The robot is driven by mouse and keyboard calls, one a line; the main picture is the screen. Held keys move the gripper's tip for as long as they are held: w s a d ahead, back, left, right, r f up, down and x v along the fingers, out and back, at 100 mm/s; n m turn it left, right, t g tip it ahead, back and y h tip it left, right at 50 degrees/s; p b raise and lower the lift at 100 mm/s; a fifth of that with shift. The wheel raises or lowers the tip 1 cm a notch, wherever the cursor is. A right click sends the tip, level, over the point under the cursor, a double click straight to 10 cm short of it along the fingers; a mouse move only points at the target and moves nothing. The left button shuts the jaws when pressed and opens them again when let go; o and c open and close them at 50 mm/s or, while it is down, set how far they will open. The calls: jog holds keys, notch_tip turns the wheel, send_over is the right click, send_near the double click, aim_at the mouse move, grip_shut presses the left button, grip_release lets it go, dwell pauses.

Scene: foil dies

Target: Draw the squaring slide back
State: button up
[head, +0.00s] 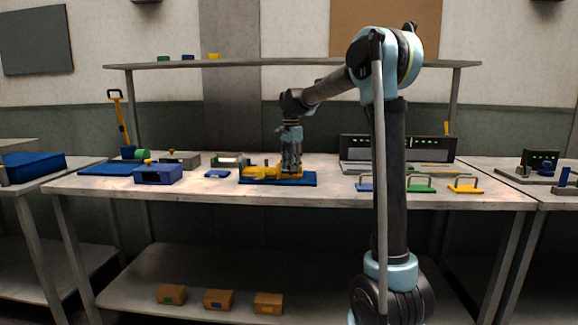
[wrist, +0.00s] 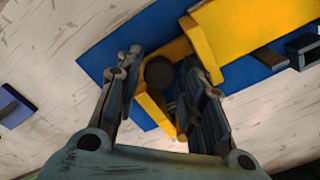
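A yellow fixture (head: 258,173) stands on a blue base plate (head: 308,182) in the middle of the bench. In the wrist view a large yellow block (wrist: 245,28) and a yellow bracket-like part (wrist: 153,108) lie on the blue plate (wrist: 95,62). The bracket, which looks like the squaring slide, carries a dark round knob (wrist: 160,72). My gripper (head: 291,172) points down over the fixture's right end. In the wrist view my gripper (wrist: 162,62) has its fingers apart on either side of the knob, with small gaps seeming to show. Its fingers hide part of the bracket.
A blue box-like fixture (head: 158,174) and a small blue block (head: 217,174) stand to the left. Blue, green (head: 421,187) and yellow handled pieces (head: 465,187) are at the right front. A shelf (head: 250,65) spans above the bench. Bare bench shows in front of the plate.

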aim_at(300, 175)
grip_shut()
jog(key=shift+d, duration=1.75)
jog(key=shift+o, duration=0.2)
grip_release()
jog(key=shift+d, duration=0.1)
notch_tip(300, 175, up, 12)
